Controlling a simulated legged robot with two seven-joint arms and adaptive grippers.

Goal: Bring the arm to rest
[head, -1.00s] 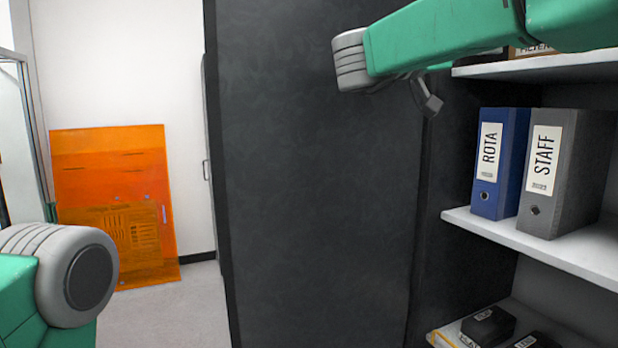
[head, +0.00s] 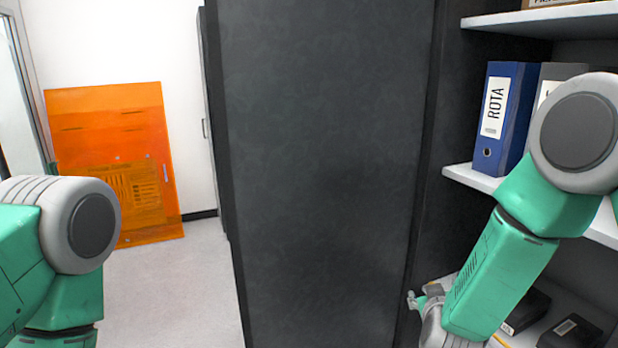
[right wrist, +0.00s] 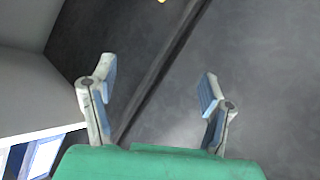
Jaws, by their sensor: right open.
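My right arm (head: 500,275) comes in from the right in the head view and hangs down in front of the shelf unit. My right gripper (head: 425,300) is at its lower end, near the edge of the dark panel, partly cut off by the frame. In the right wrist view the right gripper (right wrist: 158,88) is open, its two fingers wide apart with nothing between them. My left arm (head: 85,225) shows at the lower left of the head view, bent downward. Its gripper is out of view.
A tall dark panel (head: 320,150) fills the middle. The shelf unit (head: 455,173) at right holds a blue ROTA binder (head: 495,125), a grey binder (head: 550,78) mostly behind my arm, and black boxes (head: 570,333) low down. An orange sheet (head: 110,165) leans on the left wall. Floor there is clear.

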